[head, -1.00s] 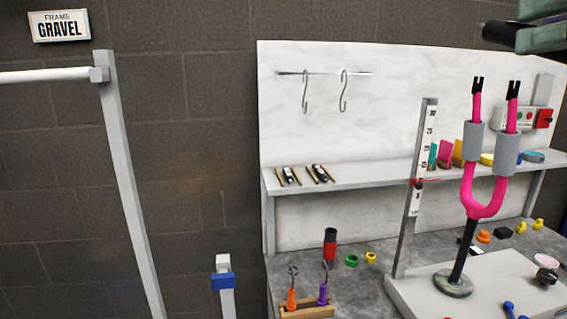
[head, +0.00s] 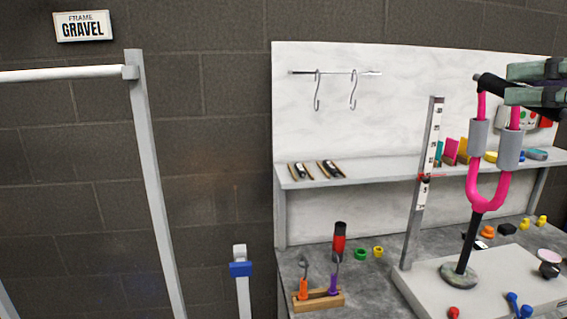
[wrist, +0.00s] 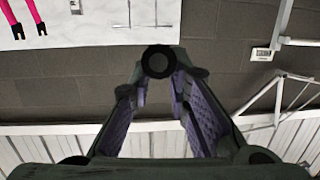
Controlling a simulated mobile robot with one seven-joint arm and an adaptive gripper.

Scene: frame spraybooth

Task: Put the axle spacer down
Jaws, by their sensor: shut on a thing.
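The axle spacer, a black cylinder (head: 490,82), is clamped in my gripper (head: 511,87) at the upper right of the head view. In the wrist view the spacer's round end (wrist: 158,62) faces me between the fingertips. In the head view the spacer and fingers overlap the top of a pink fork (head: 489,200) on a black stand, hiding its black tips. In the wrist view those tips (wrist: 17,32) show at top left, apart from the spacer.
A grey bench (head: 380,287) bears the fork's pale base plate (head: 420,283), an upright ruler (head: 429,150) and several small coloured parts. A tool rack (head: 318,298) stands at front left. A shelf (head: 370,174) holds more parts. A white frame (head: 150,180) is left.

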